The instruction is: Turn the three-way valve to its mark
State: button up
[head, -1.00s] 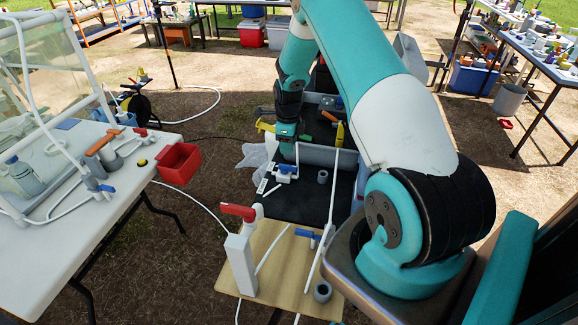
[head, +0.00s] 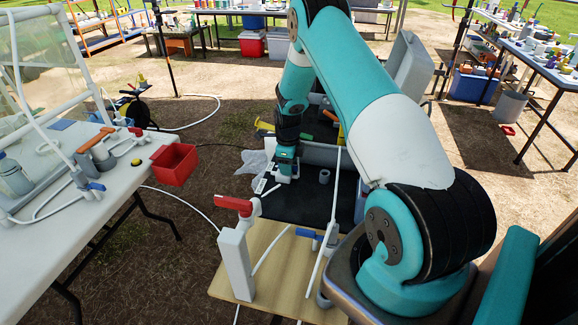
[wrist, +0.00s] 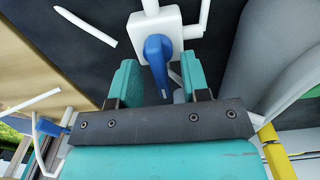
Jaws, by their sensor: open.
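The three-way valve is a white body (wrist: 170,32) with a blue handle (wrist: 158,52), seen in the wrist view over the black mat. White tubes run from its body. My gripper (wrist: 160,82) is open, with one teal jaw on each side of the handle's lower end. Gaps show between the handle and the jaws, so they do not grip it. In the head view my gripper (head: 284,178) is low over the mat and hides most of the valve. I cannot make out the mark in either view.
A wooden board (head: 270,268) in front carries a white post with a red handle (head: 233,205) and a blue-handled valve (head: 305,233). A grey ring (head: 324,176) stands just right of my gripper.

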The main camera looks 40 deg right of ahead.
grip_shut()
jog(key=n, duration=0.4)
jog(key=shift+w+n, duration=0.3)
jog(key=shift+n, duration=0.1)
jog(key=n, duration=0.3)
jog(key=shift+w, duration=0.15)
jog(key=n, duration=0.5)
jog(key=shift+w+b, duration=0.25)
jog(key=shift+b, duration=0.1)
jog(key=n, duration=0.5)
jog(key=shift+w+d, duration=0.1)
jog(key=shift+w, duration=0.15)
grip_release()
jog(key=shift+d, duration=0.1)
notch_tip(320, 180, up, 17)
jog(key=b, duration=0.1)
jog(key=shift+r+b, duration=0.2)
jog(key=shift+b, duration=0.1)
